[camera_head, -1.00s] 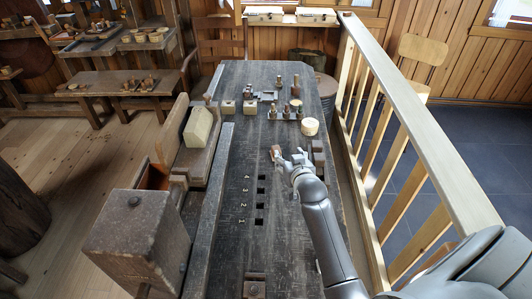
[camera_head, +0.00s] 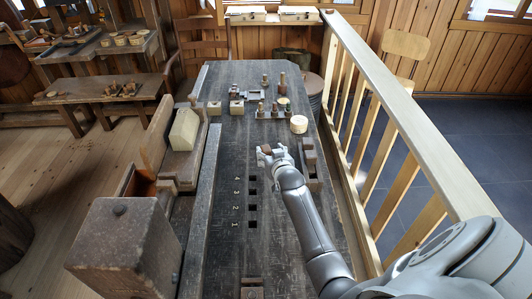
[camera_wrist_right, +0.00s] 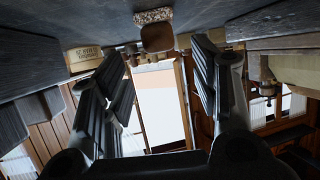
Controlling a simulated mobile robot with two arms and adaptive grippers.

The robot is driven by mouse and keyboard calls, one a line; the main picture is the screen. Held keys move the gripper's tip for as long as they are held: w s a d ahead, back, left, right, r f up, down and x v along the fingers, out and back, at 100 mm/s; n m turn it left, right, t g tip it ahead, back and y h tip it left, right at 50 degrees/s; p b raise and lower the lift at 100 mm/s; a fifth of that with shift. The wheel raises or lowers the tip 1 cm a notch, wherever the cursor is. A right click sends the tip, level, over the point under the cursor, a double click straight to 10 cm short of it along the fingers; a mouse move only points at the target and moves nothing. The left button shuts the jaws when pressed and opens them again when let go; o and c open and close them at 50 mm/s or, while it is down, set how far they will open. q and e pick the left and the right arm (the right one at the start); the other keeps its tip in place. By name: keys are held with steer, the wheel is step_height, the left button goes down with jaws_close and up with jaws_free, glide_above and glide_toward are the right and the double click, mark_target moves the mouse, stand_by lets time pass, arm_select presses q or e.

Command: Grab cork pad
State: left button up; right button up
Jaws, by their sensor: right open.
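The cork pad, a speckled tan layer (camera_wrist_right: 152,17) with a brown block (camera_wrist_right: 157,38) on it, lies on the dark bench top. The wrist picture is upside down. In the head view it shows as a small brown piece (camera_head: 265,148), partly hidden by my right gripper (camera_head: 271,152). In the wrist view my right gripper (camera_wrist_right: 160,58) is open, its two dark ridged fingers on either side of the brown block's line, with nothing clasped. I cannot tell whether the fingertips reach past the block. My left gripper is not in view.
The bench (camera_head: 222,240) has a row of numbered square holes left of my arm. A round pale piece (camera_head: 299,124) and several turned pegs stand farther back. A dark wooden block (camera_head: 309,160) is close to the right. A wooden railing (camera_head: 400,120) runs along the right side.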

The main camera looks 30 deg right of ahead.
mark_target(266, 149)
steer(key=shift+x, duration=2.5)
steer(key=shift+c, duration=0.5)
steer(key=shift+a, duration=0.1)
steer(key=c, duration=0.9)
